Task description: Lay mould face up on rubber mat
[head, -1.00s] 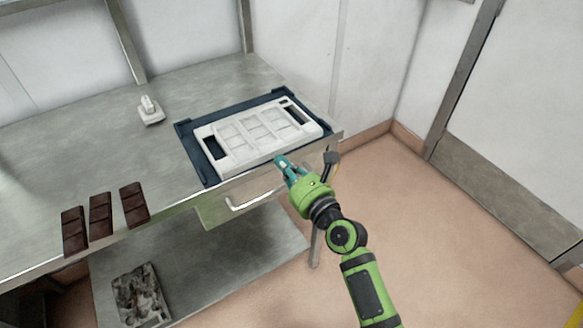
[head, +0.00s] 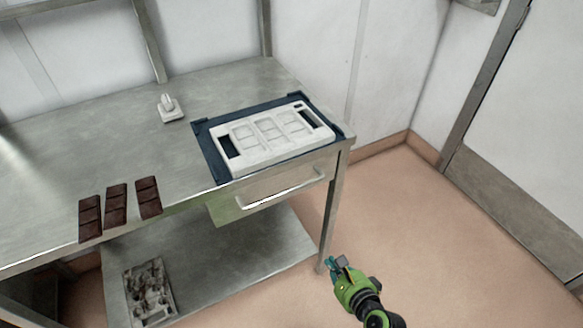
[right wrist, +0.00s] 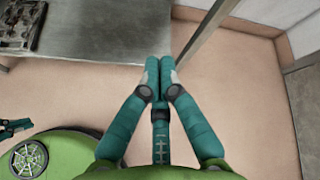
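The white mould (head: 240,166) lies flat on the dark blue rubber mat (head: 211,161), at the right end of the metal table. Its rectangular recesses face up, and it has a dark slot at each end. The mat shows around it. My right gripper (head: 334,264) is low in front of the table's right leg, well apart from the mould. In the right wrist view its teal fingers (right wrist: 159,72) are together with nothing between them. A teal and black piece at that view's left edge looks like part of my left gripper (right wrist: 14,128); its fingers cannot be made out.
Three dark chocolate bars (head: 116,205) lie near the table's (head: 60,155) front left edge. A small white handled tool (head: 171,109) stands near the back. A drawer handle (head: 282,190) sticks out below the mat. A grey patterned mould (head: 148,291) lies on the lower shelf. The floor at right is clear.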

